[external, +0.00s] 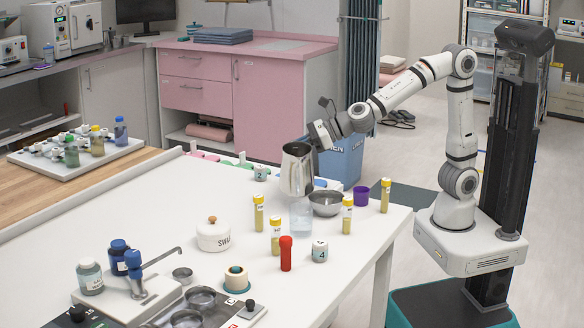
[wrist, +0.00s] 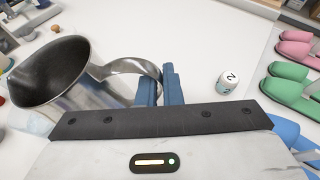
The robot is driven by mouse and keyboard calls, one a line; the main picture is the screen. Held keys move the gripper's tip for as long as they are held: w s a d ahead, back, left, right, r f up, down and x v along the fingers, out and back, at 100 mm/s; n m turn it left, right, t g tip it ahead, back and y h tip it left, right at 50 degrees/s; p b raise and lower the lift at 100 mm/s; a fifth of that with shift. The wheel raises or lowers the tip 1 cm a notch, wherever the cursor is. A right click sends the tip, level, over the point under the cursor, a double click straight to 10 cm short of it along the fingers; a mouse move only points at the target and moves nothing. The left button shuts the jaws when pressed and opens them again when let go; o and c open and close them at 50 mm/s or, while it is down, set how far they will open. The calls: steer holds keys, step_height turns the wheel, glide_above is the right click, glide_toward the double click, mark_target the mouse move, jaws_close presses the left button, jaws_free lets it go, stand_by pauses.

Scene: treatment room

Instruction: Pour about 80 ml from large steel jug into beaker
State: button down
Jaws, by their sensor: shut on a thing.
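The large steel jug (external: 297,170) is held above the white table in the external view. In the wrist view the jug (wrist: 60,75) shows at the left with its open mouth towards the camera and its handle reaching to my fingers. My gripper (wrist: 162,88) is shut on the jug's handle. The clear beaker (external: 300,217) stands on the table just below the jug. In the external view the jug looks close to upright, and I cannot see any stream. The liquid level in the beaker is hard to tell.
A steel bowl (external: 326,203) and a purple cup (external: 361,195) stand right of the beaker. Several yellow-capped tubes, a red tube (external: 286,253), a numbered die-like block (external: 320,251) and a lidded white pot (external: 213,236) stand close by. The table's left middle is clear.

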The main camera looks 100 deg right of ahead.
steer(key=shift+d+f+m+y+b, duration=0.15)
steer(key=shift+d+m+y+b, duration=0.4)
steer(key=shift+b, duration=0.6)
steer(key=shift+a, duration=0.1)
